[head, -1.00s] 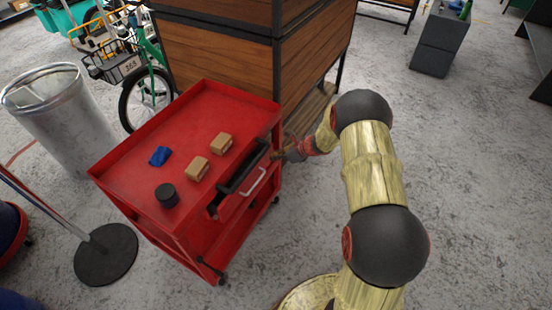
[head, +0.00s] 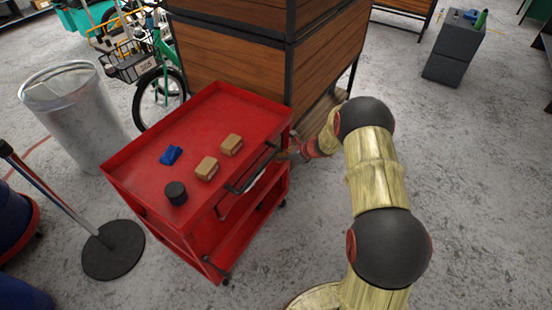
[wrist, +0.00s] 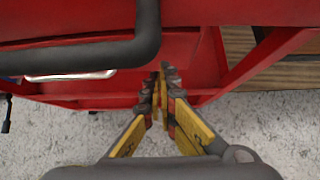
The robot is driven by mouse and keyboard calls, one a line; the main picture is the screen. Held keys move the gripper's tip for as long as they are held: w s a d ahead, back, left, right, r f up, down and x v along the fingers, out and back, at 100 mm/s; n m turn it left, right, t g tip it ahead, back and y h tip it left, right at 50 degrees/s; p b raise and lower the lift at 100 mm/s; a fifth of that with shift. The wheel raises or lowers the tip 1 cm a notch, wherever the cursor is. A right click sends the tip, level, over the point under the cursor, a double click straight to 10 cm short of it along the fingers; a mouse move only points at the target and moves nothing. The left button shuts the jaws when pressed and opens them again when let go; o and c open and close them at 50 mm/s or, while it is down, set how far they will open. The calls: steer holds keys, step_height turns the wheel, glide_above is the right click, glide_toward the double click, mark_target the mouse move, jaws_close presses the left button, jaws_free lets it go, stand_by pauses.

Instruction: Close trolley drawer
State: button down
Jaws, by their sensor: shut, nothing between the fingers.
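The red trolley (head: 141,163) stands in front of a wood-panelled box. Its drawer (head: 234,199) is at the upper right side, below a black bar handle (head: 250,170); it looks in or nearly in, and I cannot tell if it is flush. Its pale pull handle is largely behind the black bar in the head view and shows in the wrist view (wrist: 70,76). My gripper (head: 287,154) is shut and empty by the trolley's far right corner. In the wrist view my gripper (wrist: 163,75) points at the red front, right of both handles; contact is unclear.
Two tan boxes (head: 231,145), a blue item (head: 171,155) and a black cylinder (head: 176,193) are on the trolley top. The wood-panelled box (head: 225,62) blocks the far side. A metal bin (head: 75,115) and post base (head: 113,250) stand left. Floor right of my arm is clear.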

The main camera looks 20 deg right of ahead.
steer(key=p+v, duration=0.3)
steer(key=v, duration=0.8)
steer(key=shift+s+d+f, duration=0.25)
steer(key=shift+s+f, duration=0.1)
steer(key=shift+f, duration=0.1)
steer(key=s+a+r+n+g, duration=0.2)
steer(key=s+a+n, duration=0.1)
steer(key=s+n, duration=0.35)
steer(key=s+a+r+n+g, duration=0.25)
steer(key=s+a+n, duration=0.2)
steer(key=s, duration=0.25)
steer(key=s+a+r+n+t+h, duration=0.1)
steer(key=s+a+r+n, duration=0.2)
steer(key=s+r+n, duration=0.3)
steer(key=s+a+r+n+t+h, duration=0.1)
steer(key=s+r+n, duration=0.5)
steer(key=r, duration=0.7)
steer(key=s+a+r+n+t+h, duration=0.1)
steer(key=s+a+r+n+h, duration=0.2)
steer(key=s+r, duration=0.7)
steer(key=a+n, duration=0.1)
steer(key=n, duration=0.1)
steer(key=shift+a+r+n, duration=0.25)
steer(key=shift+a+n, duration=0.05)
steer(key=shift+n, duration=0.1)
